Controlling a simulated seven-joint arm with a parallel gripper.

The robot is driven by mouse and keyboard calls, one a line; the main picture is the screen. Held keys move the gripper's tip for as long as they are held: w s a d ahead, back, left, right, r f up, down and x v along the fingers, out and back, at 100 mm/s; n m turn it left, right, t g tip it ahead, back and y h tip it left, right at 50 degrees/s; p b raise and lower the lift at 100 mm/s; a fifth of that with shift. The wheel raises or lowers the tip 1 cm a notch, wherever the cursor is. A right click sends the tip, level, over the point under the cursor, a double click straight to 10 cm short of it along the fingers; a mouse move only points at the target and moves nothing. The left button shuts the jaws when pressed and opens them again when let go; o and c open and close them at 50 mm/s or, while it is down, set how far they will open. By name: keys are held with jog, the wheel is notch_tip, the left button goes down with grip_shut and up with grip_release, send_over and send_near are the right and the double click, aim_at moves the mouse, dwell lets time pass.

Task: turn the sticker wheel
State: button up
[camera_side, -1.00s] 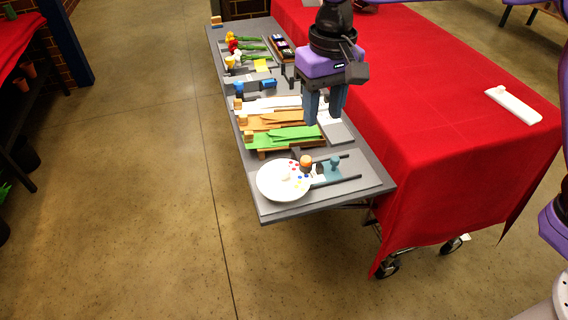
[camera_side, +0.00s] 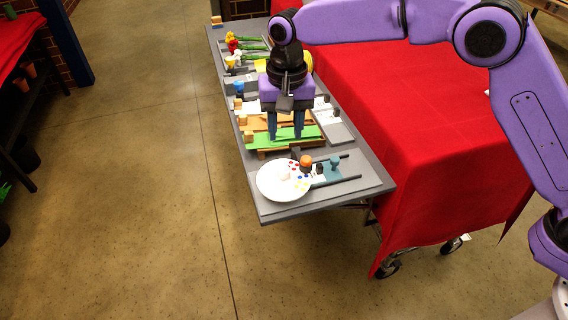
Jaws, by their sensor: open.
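The sticker wheel (camera_side: 270,186) is a white disc with small coloured spots and a pale knob near its middle. It sits at the near end of the grey board, its left edge close to the board's edge. My gripper (camera_side: 286,138) points down, its two fingers apart and empty. In the picture it is over the green strips (camera_side: 258,141), beyond the wheel and clear of it. How high the fingertips are above the strips I cannot tell.
An orange-topped post (camera_side: 306,162) and a teal piece (camera_side: 335,165) stand right of the wheel, beside dark rails. Flowers (camera_side: 233,42) lie at the board's far end. A red-covered table (camera_side: 420,140) stands to the right. The board's near corner (camera_side: 275,214) is bare.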

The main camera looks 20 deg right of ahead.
aim_at(283, 168)
notch_tip(283, 168, down, 11)
jog(key=shift+a+f, duration=0.15)
dwell(0.4)
jog(key=c, duration=0.8)
jog(key=shift+o, duration=0.2)
jog(key=shift+n, duration=0.3)
jog(key=n, duration=0.3)
jog(key=shift+n, duration=0.3)
jog(key=shift+w+n, duration=0.1)
jog(key=shift+n, duration=2.2)
